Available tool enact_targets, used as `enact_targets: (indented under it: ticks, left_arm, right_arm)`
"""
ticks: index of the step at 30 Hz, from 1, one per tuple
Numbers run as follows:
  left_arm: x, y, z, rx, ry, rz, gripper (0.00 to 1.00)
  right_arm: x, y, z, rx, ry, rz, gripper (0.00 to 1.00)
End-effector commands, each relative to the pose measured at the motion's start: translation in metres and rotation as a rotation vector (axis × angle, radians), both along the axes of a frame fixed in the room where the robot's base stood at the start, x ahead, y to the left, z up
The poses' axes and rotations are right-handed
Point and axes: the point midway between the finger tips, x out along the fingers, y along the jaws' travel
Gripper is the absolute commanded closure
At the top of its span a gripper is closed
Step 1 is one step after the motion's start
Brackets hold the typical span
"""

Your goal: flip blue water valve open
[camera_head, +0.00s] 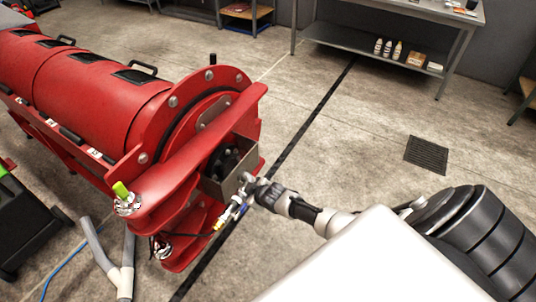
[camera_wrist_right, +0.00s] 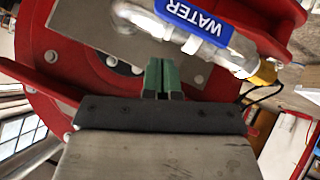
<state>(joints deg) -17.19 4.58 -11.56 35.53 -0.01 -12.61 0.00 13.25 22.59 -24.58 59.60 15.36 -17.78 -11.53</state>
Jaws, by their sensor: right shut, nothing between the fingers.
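The blue valve handle (camera_wrist_right: 196,20), lettered WATER, shows at the top of the right wrist view on a metal pipe with a brass fitting (camera_wrist_right: 265,72). In the head view the small valve and pipe (camera_head: 236,208) sit at the near end of the red machine (camera_head: 190,120). My right gripper (camera_wrist_right: 162,77) is shut and empty, its green fingertips together just below the handle in the wrist view. In the head view my right gripper (camera_head: 248,182) is beside the valve. I cannot tell whether the fingertips touch it. My left gripper is not in view.
A black cable (camera_head: 190,235) and grey pipes (camera_head: 105,255) run by the machine's foot. A metal shelf table (camera_head: 370,60) with bottles stands at the back. A floor drain (camera_head: 427,154) lies to the right. The concrete floor between is clear.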

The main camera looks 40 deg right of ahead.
Motion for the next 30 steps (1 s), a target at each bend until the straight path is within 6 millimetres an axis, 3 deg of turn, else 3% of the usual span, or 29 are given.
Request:
enact_targets:
  ticks: [15,30]
  left_arm:
    - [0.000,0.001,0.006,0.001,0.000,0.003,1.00]
    - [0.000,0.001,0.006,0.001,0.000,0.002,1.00]
  right_arm:
    - [-0.057,-0.024,0.058,-0.002,0.002,0.001,1.00]
    - [-0.066,-0.027,0.069,-0.001,0.002,-0.001,1.00]
